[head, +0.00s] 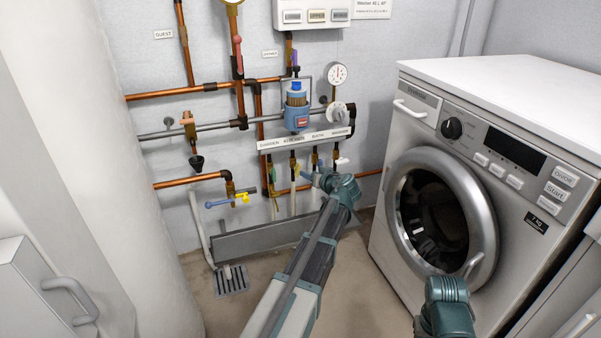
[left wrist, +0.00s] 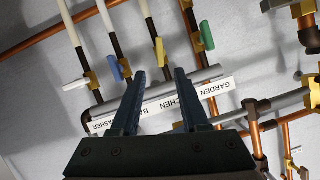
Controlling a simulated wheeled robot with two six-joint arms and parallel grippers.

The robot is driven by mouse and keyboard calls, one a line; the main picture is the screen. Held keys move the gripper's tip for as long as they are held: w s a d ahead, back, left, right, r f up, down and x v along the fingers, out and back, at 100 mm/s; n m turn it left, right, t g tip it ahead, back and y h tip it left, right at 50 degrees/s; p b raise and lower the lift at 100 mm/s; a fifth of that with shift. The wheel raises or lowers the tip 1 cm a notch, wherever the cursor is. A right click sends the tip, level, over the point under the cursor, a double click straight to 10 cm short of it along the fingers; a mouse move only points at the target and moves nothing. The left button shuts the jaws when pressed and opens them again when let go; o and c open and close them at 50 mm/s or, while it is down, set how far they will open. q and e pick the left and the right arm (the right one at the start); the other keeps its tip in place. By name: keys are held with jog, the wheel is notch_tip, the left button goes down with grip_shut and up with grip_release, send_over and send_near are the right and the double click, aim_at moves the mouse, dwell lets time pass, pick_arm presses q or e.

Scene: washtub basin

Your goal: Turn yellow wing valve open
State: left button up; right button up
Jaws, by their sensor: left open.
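A row of small brass valves hangs below the white label strip. In the left wrist view, the one with a yellow handle (left wrist: 160,52) lies between a blue and a green one, and its handle runs roughly along its pipe. It shows small in the head view (head: 297,170). My left gripper (head: 317,180) is just in front of this row. In the left wrist view, my left gripper (left wrist: 160,75) is open and empty, with the yellow handle just beyond and between its fingertips; contact cannot be told. My right gripper's fingers are out of view.
Close neighbours are the blue handle (left wrist: 115,68) and green handle (left wrist: 207,35). A grey trough (head: 255,238) runs below. The washing machine (head: 480,185) stands right; floor between is open.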

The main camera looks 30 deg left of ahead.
aim_at(299, 170)
pick_arm(q)
jog(key=b+x, duration=0.3)
jog(key=x, duration=0.8)
grip_shut()
jog(key=shift+s, duration=0.1)
